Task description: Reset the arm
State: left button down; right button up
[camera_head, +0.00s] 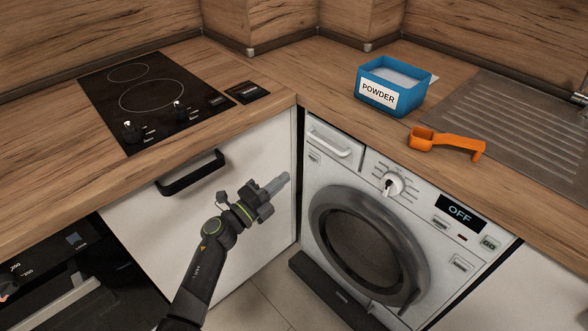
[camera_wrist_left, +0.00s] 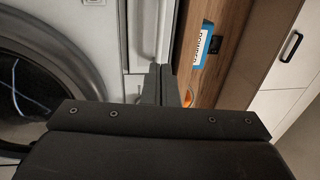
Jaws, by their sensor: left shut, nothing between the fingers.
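My left gripper (camera_head: 277,184) is shut and empty. In the head view it is in the air in front of the white cabinet front, left of the washing machine (camera_head: 322,164), its fingers pointing right. In the left wrist view its closed fingers (camera_wrist_left: 160,84) point toward the machine's drawer and the counter edge. My right gripper does not show in either view.
A blue powder box (camera_head: 364,84) and an orange scoop (camera_head: 447,141) stand on the wooden counter. A black hob (camera_head: 150,95) lies at left. A cabinet handle (camera_head: 190,173) sticks out near my left arm. The washing machine's round door (camera_head: 324,232) looks closed; its display reads OFF.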

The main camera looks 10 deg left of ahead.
pick_arm(q)
jog(key=s+a+f+n+g+y+p, duration=0.2)
jog(key=s+a+f+n+y, duration=0.3)
jog(key=f, duration=0.4)
jog(key=s+a+f+n+g+y+p, duration=0.1)
jog(key=s+a+f+n+y+p, duration=0.15)
jog(key=s+a+f+n, duration=0.55)
jog(key=s+a+f+n+g+y+p, duration=0.15)
jog(key=s+f+n+y, duration=0.3)
jog(key=f, duration=0.65)
jog(key=s+a+f+n+g+p, duration=0.1)
jog(key=s+f+n+g, duration=0.1)
jog(key=s, duration=0.9)
jog(key=s+a+f+n+g+p, duration=0.1)
jog(key=s+f+n+g, duration=0.2)
jog(key=s, duration=0.9)
jog(key=s+a+f+n+g+y+p, duration=0.1)
jog(key=s+f+n+g, duration=0.2)
jog(key=s, duration=0.8)
notch_tip(320, 180, down, 4)
jog(key=shift+s+a+f+g, duration=0.2)
jog(key=shift+s+a+g, duration=0.15)
jog(key=shift+g, duration=0.9)
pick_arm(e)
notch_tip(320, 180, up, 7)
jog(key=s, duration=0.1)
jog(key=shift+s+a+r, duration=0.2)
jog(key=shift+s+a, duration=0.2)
